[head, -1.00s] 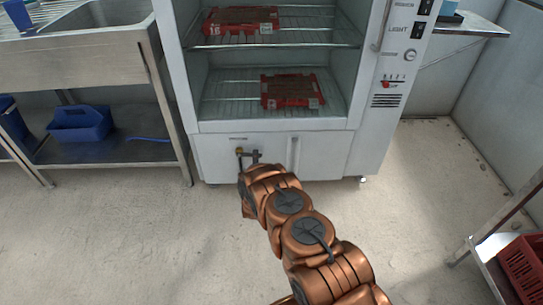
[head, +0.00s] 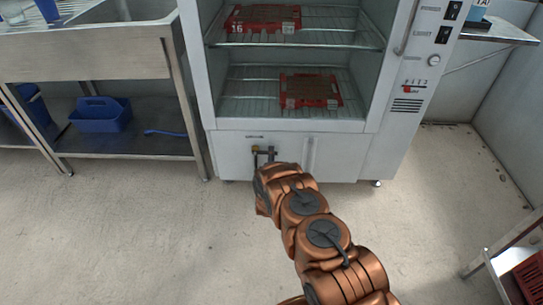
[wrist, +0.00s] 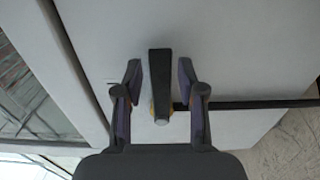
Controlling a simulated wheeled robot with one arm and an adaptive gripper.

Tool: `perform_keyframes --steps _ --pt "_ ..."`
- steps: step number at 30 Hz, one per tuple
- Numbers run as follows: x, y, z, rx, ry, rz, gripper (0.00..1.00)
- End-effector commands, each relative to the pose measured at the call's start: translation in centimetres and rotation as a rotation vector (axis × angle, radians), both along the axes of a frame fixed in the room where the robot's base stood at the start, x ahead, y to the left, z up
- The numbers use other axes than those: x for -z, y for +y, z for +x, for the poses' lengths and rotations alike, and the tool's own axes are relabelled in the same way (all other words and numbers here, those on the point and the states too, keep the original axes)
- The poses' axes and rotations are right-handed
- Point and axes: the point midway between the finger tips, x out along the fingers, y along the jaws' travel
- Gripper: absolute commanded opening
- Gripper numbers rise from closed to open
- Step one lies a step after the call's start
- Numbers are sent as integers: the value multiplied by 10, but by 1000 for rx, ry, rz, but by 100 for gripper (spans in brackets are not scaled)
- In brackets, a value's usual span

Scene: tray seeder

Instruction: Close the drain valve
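The drain valve (head: 256,151) is a small brass fitting on the lower front panel of the white cabinet. In the wrist view its black lever (wrist: 160,70) runs up and down the picture, with a brass part showing behind it. My gripper (wrist: 160,72) is open, with one finger on each side of the lever and a visible gap on both sides.
The white cabinet (head: 350,160) holds red trays (head: 310,90) on wire shelves. A steel sink bench (head: 110,60) with a blue caddy (head: 100,114) below stands left. A red crate (head: 528,275) is at lower right. The floor (head: 130,240) in front is clear.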

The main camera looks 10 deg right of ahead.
Motion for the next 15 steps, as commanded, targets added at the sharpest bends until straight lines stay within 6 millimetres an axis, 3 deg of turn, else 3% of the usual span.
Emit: perform_keyframes --steps 15 --pt "0 2 -6 0 0 2 48"
